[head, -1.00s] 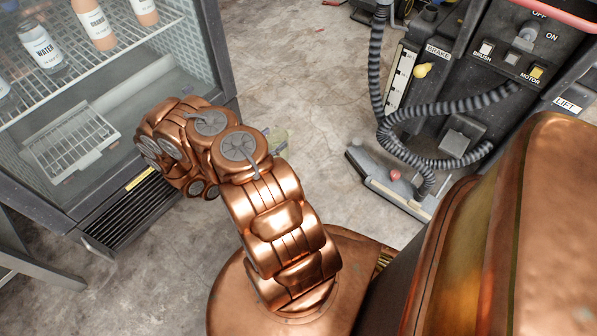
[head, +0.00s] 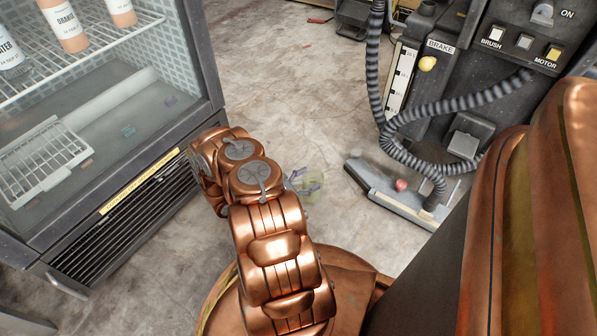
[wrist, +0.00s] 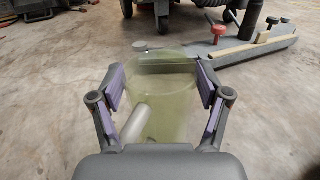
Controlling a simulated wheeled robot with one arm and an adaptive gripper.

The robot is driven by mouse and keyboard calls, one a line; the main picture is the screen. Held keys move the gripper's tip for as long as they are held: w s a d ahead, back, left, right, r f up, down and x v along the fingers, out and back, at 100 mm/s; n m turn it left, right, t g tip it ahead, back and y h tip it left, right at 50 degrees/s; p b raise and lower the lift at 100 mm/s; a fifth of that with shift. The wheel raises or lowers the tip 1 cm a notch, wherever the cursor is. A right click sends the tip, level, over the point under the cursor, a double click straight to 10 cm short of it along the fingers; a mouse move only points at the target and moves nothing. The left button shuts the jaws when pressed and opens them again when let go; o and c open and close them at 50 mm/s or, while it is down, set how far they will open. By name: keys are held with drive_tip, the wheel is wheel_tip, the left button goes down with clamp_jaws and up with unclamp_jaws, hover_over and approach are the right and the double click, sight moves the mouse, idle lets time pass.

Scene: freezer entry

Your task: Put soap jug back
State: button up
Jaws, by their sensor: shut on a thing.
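The soap jug is a translucent, pale green container (wrist: 165,100) between the purple-padded fingers of my gripper (wrist: 161,78) in the wrist view. My gripper is shut on it, with a finger on each side. A pale grey cylindrical part shows at the jug's lower left. In the head view the jug (head: 313,186) and my gripper (head: 303,180) show small just right of my copper arm, above the concrete floor. My arm hides part of both. I cannot tell the jug's height above the floor.
A glass-fronted cooler (head: 130,190) with bottles (head: 65,25) on a wire shelf stands at left, close to my arm. A floor-cleaning machine (head: 480,90) stands at right, with a ribbed hose (head: 440,110) and a low squeegee (head: 400,195). Bare floor (head: 300,90) lies between them.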

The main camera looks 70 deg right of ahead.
drive_tip(key=w+d+f+b, duration=0.4)
drive_tip(key=w+d+b, duration=0.2)
drive_tip(key=w+d, duration=0.1)
drive_tip(key=shift+w+d+f, duration=0.25)
drive_tip(key=shift+w+d, duration=0.05)
drive_tip(key=shift+d, duration=0.05)
drive_tip(key=o, duration=1.8)
drive_tip(key=shift+f, duration=0.1)
